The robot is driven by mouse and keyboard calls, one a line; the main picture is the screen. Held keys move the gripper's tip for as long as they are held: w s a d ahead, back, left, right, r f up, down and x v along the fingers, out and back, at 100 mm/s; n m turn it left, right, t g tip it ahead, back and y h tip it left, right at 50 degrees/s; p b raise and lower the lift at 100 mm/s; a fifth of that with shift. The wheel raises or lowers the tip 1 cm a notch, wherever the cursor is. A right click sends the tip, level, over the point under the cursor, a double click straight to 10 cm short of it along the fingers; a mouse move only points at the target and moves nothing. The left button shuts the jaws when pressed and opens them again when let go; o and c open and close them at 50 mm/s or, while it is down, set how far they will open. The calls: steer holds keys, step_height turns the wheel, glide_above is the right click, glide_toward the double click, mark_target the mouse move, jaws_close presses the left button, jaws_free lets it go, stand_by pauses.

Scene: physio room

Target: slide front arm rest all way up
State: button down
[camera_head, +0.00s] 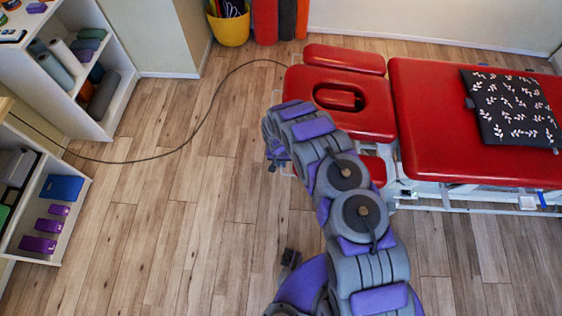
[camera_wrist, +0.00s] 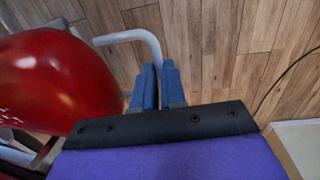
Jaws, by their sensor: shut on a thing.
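The treatment table has a red headrest (camera_head: 305,90) with a dark oval face hole. A smaller red arm rest pad (camera_head: 373,168) shows at its near side, partly hidden behind my arm. In the wrist view a rounded red pad (camera_wrist: 60,82) fills the left; I cannot tell which pad it is. A pale curved metal bar (camera_wrist: 135,36) runs from beside this pad down to my gripper (camera_wrist: 157,70). The blue fingers are nearly together, shut on the bar, whose gripped end they hide. In the head view my arm hides the fingers.
The main red bench section (camera_head: 430,105) carries a black leaf-patterned cloth (camera_head: 513,108). A dark cable (camera_head: 205,125) curves across the wooden floor. White shelves (camera_head: 125,75) stand at left, and a yellow bucket (camera_head: 230,28) is at the back. The floor left of the table is otherwise clear.

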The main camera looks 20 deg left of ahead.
step_height(320, 180, up, 12)
steer(key=p, duration=0.4)
steer(key=shift+w+d+r, duration=0.2)
steer(key=shift+w+d, duration=0.1)
steer(key=shift+d, duration=0.15)
steer(key=c, duration=1.4)
jaws_free()
steer(key=shift+s+r, duration=0.1)
steer(key=shift+r, duration=0.05)
steer(key=shift+o, duration=1)
steer(key=shift+d, duration=0.15)
step_height(320, 180, up, 17)
steer(key=a+p, duration=0.1)
steer(key=p, duration=0.1)
steer(key=shift+s+a, duration=0.15)
steer(key=shift+a, duration=0.1)
